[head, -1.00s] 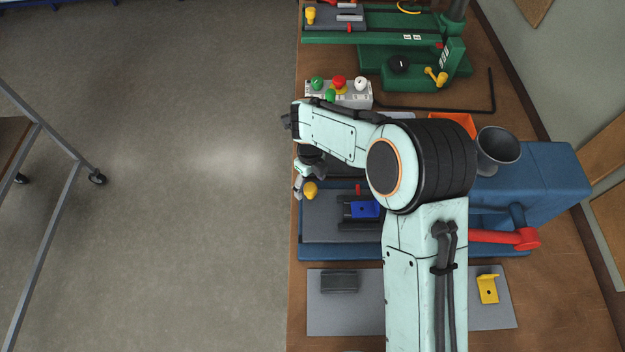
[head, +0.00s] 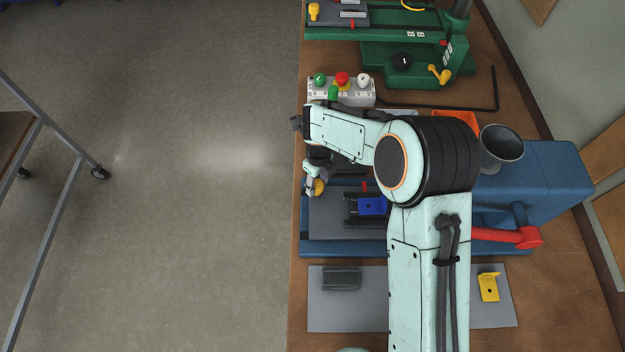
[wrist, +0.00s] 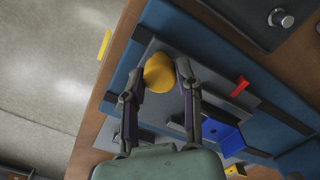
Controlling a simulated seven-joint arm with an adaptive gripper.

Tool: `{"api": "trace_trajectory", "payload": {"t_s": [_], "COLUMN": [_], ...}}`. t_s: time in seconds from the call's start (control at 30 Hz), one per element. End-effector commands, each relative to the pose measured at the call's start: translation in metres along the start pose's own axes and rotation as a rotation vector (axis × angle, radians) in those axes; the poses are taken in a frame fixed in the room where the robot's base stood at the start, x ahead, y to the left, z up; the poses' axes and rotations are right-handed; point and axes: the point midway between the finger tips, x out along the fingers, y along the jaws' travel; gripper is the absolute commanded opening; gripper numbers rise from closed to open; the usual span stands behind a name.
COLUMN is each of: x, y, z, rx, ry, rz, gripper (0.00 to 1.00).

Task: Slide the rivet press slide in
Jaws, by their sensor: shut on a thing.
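The rivet press is a blue machine (head: 560,180) with a red lever (head: 505,237) at its right. Its slide is a grey plate (head: 328,222) on the blue base, with a yellow round knob (head: 319,188) at its left end. A blue bracket (head: 372,206) sits in a dark holder on the slide. My gripper (head: 314,185) is shut on the yellow knob. In the wrist view the fingertips (wrist: 160,78) lie on both sides of the knob (wrist: 159,70). My arm hides part of the press.
A grey mat (head: 350,315) with a dark block (head: 341,278) and a yellow bracket (head: 488,287) lies in front. A button box (head: 341,92) and a green machine (head: 415,68) stand behind. The table's left edge (head: 297,290) is close to the knob.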

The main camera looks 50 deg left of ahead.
Motion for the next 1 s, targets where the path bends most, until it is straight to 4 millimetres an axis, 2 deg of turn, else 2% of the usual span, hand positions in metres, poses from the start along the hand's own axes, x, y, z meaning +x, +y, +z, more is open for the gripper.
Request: {"api": "trace_trajectory", "payload": {"t_s": [0.6,0.8,1.0], "x": [0.001,0.001,0.001], "y": [-0.096,-0.118,-0.129], "z": [-0.098,-0.121,-0.132], "rx": [0.011,0.008,0.007], "ry": [0.006,0.006,0.006], "rz": [0.0,0.0,0.001], "gripper": [0.0,0.0,0.0]}}
